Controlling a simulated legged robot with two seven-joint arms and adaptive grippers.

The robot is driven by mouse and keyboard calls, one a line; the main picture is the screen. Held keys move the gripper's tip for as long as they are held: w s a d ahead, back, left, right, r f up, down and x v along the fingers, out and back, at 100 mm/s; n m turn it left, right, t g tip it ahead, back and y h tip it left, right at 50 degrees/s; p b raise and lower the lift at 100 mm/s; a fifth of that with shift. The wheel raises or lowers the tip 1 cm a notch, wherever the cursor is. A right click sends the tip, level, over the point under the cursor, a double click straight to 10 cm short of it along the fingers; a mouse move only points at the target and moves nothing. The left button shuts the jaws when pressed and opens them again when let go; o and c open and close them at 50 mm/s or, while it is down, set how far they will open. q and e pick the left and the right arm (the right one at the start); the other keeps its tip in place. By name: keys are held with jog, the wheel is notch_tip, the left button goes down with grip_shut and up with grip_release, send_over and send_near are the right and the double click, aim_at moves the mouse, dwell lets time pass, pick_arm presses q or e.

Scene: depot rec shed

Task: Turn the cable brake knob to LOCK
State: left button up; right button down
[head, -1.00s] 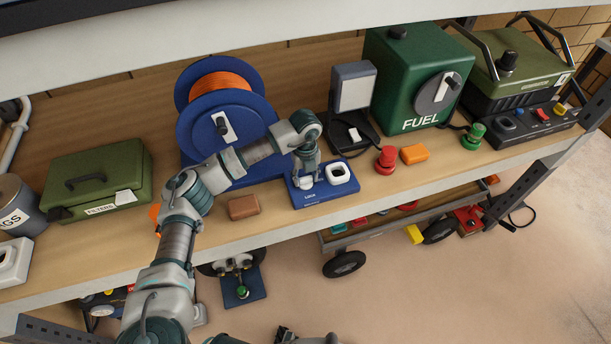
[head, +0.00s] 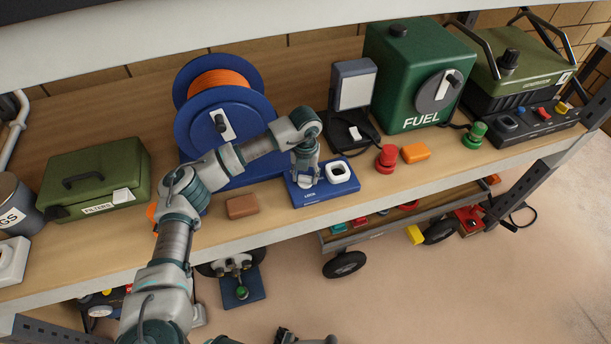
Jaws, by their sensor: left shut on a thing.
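The cable brake knob (head: 304,183) is a small pale knob on a blue base plate (head: 325,192) at the front of the shelf, below the blue reel. The word LOCK is printed on the plate in front of it. My left gripper (head: 305,178) points down over the plate and is shut on the knob, hiding much of it. I cannot read which way the knob points. A white square ring-shaped part (head: 341,171) sits on the plate, just right of my fingers. A bit of my right arm shows at the bottom edge; its jaws are not clear.
The blue reel (head: 222,108) with orange cable stands behind my left forearm. A brown block (head: 242,206) lies left of the plate. A red button (head: 386,158), an orange block (head: 414,153) and the green FUEL box (head: 405,75) stand to the right. A green FILTERS case (head: 97,178) is left.

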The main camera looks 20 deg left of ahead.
pick_arm(q)
jog(key=m+b, duration=0.1)
jog(key=m, duration=0.4)
jog(key=shift+m, duration=0.3)
jog(key=m+b, duration=0.1)
jog(key=m, duration=0.2)
jog(key=shift+m, duration=1.8)
pick_arm(e)
jog(key=w+a+r, duration=0.1)
jog(key=w+r, duration=0.1)
jog(key=w, duration=0.5)
jog(key=shift+w+a, duration=0.15)
jog(key=shift+a, duration=0.1)
jog(key=shift+r, duration=0.1)
pick_arm(q)
jog(key=o, duration=1.2)
jog(key=shift+w, duration=0.1)
jog(key=shift+c, duration=0.2)
pick_arm(e)
jog(key=shift+s, duration=0.25)
pick_arm(q)
notch_tip(320, 180, up, 12)
pick_arm(e)
jog(key=shift+w, duration=0.2)
